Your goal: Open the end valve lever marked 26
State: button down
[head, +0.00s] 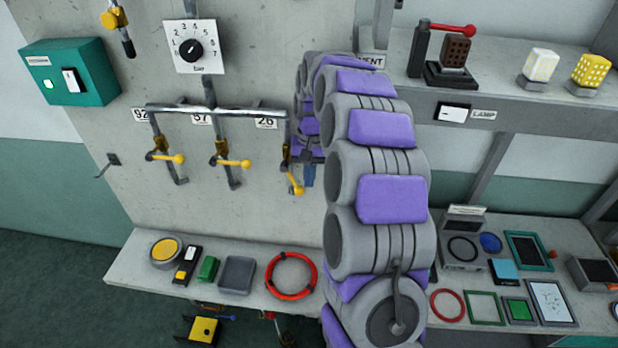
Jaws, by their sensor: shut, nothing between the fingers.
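The end valve lever marked 26 (295,182) is the rightmost of three yellow levers on the wall pipe. It slopes steeply down to the right, its ball end lowest. Its number plate 26 (266,123) is on the pipe above, a little to the left. My gripper (309,172) is just right of the lever, small and partly hidden by my own arm. It is shut and empty. I cannot tell whether it touches the lever.
Levers 92 (168,158) and 37 (233,163) point nearly level to the right. A bar dial (192,47) is above. A bench (140,268) below bears a red ring (291,276) and small items. A shelf (400,75) is at the upper right.

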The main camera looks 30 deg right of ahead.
notch_tip(320, 180, up, 17)
jog(key=w+d+p, duration=0.1)
jog(key=d+p, duration=0.1)
jog(key=p, duration=0.3)
jog(key=shift+w, duration=0.25)
